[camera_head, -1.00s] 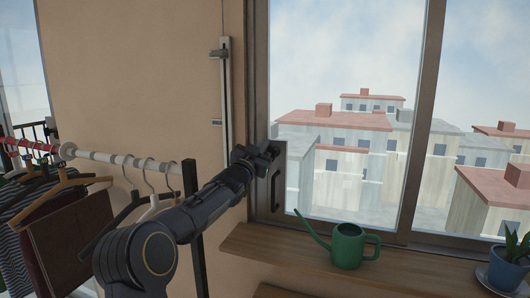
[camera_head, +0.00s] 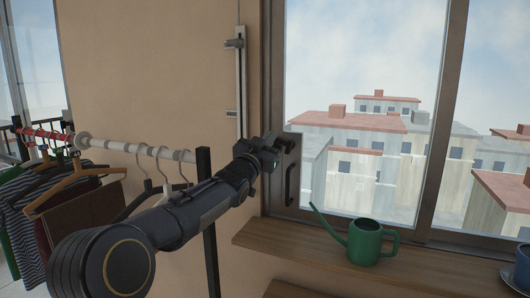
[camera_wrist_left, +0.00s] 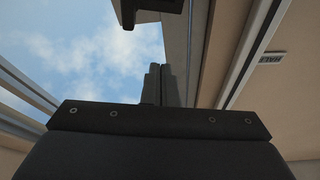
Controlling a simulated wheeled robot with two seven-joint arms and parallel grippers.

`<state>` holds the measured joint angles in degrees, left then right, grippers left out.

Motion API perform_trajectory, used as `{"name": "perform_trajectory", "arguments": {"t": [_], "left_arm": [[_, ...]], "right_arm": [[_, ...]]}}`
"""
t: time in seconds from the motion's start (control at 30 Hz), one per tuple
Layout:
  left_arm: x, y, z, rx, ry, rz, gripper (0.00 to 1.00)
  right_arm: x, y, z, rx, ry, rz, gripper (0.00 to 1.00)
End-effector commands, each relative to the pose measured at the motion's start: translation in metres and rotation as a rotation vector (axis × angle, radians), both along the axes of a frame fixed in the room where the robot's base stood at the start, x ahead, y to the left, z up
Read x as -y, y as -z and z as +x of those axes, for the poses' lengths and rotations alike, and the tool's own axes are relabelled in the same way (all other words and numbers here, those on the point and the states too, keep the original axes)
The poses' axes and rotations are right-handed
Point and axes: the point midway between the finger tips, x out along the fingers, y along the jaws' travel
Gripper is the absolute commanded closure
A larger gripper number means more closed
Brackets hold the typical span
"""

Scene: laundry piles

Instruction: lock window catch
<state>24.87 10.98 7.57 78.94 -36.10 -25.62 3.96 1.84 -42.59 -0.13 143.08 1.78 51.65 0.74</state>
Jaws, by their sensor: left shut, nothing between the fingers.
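The window catch is hard to make out, because my left gripper (camera_head: 272,150) is in front of that part of the frame. A dark plate with an upright pull handle (camera_head: 290,186) is on the left edge of the window sash, just below and right of the gripper. My left gripper is shut and empty, at the upper part of this plate. I cannot tell whether it touches. In the left wrist view its fingers (camera_wrist_left: 160,85) are together, and a dark part (camera_wrist_left: 150,10), possibly the catch, is beyond their tips. My right gripper is not in view.
A green watering can (camera_head: 364,242) stands on the wooden sill (camera_head: 300,242), below and right of the gripper. A blue pot (camera_head: 522,266) is at the right edge. A clothes rail (camera_head: 130,147) with hanging garments is at left. A vertical metal bar (camera_head: 239,85) runs up the wall.

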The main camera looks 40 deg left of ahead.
Motion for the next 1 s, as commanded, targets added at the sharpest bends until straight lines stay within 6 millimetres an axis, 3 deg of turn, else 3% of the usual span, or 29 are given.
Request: {"name": "perform_trajectory", "arguments": {"t": [0.2,0.83,1.0], "left_arm": [[0.003,0.009,-0.022,-0.001,-0.001,0.000,1.00],[0.004,0.009,-0.024,-0.003,0.000,-0.002,1.00],[0.018,0.020,-0.040,-0.096,-0.006,-0.067,1.00]], "right_arm": [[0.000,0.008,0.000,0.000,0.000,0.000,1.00],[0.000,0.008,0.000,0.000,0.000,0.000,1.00],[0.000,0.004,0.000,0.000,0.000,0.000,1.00]]}}
